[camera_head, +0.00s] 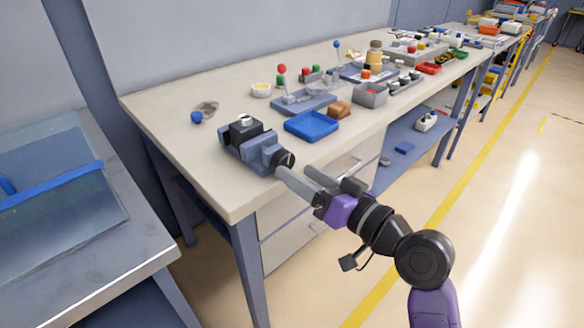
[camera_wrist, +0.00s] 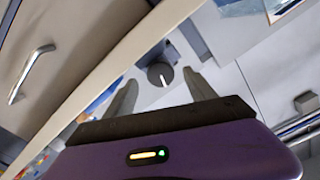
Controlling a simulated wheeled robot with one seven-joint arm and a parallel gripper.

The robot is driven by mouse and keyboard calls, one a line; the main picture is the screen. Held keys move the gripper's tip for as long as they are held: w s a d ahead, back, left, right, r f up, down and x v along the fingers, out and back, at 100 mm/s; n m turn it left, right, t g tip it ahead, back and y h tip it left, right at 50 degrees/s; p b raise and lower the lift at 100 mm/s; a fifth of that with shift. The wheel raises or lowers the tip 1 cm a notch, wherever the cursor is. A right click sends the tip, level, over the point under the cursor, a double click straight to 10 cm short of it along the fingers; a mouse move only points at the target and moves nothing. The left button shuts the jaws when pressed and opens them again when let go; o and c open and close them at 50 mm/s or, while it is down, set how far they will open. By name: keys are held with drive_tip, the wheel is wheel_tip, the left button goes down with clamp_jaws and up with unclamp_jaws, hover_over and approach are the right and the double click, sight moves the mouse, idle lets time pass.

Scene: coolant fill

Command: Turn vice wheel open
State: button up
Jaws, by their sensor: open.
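The blue-grey vice (camera_head: 248,150) stands at the near end of the workbench, with a dark block (camera_head: 244,127) on top between its jaws. Its dark round wheel (camera_head: 284,160) faces my gripper at the bench's front edge. My gripper (camera_head: 293,169) is open, its two grey fingers pointing at the wheel. In the wrist view the wheel (camera_wrist: 158,75), with a white mark on it, appears between the tips of my open fingers. I cannot tell whether the fingers touch it. The far side of the vice is hidden.
A blue tray (camera_head: 312,126) and a brown block (camera_head: 339,109) lie beyond the vice on the workbench (camera_head: 180,165). A blue-capped item (camera_head: 197,117) lies behind it. Drawers (camera_head: 290,225) sit under the bench edge. Open floor lies to the right.

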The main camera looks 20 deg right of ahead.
drive_tip(key=shift+v, duration=2.05)
drive_tip(key=d+r+m+t+h, duration=0.2)
drive_tip(key=d+h, duration=0.1)
drive_tip(key=d, duration=0.1)
drive_tip(key=s+d+f+m+h, duration=0.1)
drive_tip(key=s+d+f+h, duration=0.1)
drive_tip(key=s+f+h, duration=0.5)
drive_tip(key=s+a+f+n+g+y, duration=0.1)
drive_tip(key=s+a+f+n, duration=0.15)
drive_tip(key=s, duration=0.55)
drive_tip(key=s+a+f+n+g+y, duration=0.15)
drive_tip(key=s+a+f, duration=0.25)
drive_tip(key=s, duration=0.5)
drive_tip(key=s+a+f+n+g+y, duration=0.1)
drive_tip(key=s+a+f+g+y, duration=0.15)
drive_tip(key=s, duration=0.55)
wheel_tip(320, 180, up, 12)
drive_tip(key=s+p, duration=0.1)
drive_tip(key=p, duration=1.1)
drive_tip(key=shift+t+h+p, duration=0.3)
drive_tip(key=shift+p, duration=0.1)
